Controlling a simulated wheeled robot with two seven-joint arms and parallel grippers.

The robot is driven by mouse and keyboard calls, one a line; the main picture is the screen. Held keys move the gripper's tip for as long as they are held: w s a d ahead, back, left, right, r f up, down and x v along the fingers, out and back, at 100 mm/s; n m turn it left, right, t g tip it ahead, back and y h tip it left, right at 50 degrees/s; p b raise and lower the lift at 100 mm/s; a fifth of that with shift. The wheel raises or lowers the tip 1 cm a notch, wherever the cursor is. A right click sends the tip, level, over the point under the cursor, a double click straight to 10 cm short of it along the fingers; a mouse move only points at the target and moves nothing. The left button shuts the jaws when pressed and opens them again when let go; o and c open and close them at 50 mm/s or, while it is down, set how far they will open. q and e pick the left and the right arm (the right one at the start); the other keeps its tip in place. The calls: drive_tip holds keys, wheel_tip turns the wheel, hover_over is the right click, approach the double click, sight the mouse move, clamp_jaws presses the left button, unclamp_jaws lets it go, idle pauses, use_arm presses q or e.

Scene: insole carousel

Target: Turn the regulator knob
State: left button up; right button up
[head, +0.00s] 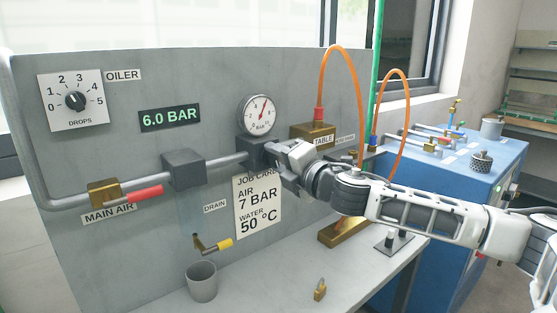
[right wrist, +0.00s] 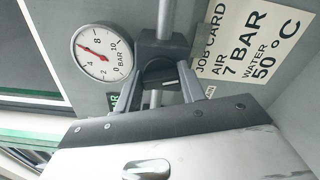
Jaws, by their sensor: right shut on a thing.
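The regulator (head: 252,151) is a dark grey block on the pipe below a round white pressure gauge (head: 257,115). My right gripper (head: 277,166) reaches in from the right, just below and right of the block. In the right wrist view its two fingers (right wrist: 160,98) are shut on the dark regulator knob (right wrist: 158,72), which is partly hidden between them. The gauge also shows in the right wrist view (right wrist: 103,51), its red needle near 6. A green display (head: 169,117) reads 6.0 BAR. My left gripper is not in view.
The job card (head: 258,208) reads air 7 bar, water 50 °C. A main air valve with a red handle (head: 145,194) and an oiler dial (head: 75,101) are on the left. A grey cup (head: 202,281) and a brass padlock (head: 320,290) stand on the bench.

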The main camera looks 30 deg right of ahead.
drive_tip(key=shift+m, duration=0.4)
drive_tip(key=m, duration=0.3)
drive_tip(key=shift+f, duration=0.15)
drive_tip(key=m, duration=0.3)
drive_tip(key=shift+m, duration=0.5)
drive_tip(key=o, duration=1)
drive_tip(key=shift+s+b, duration=0.1)
drive_tip(key=shift+b, duration=0.2)
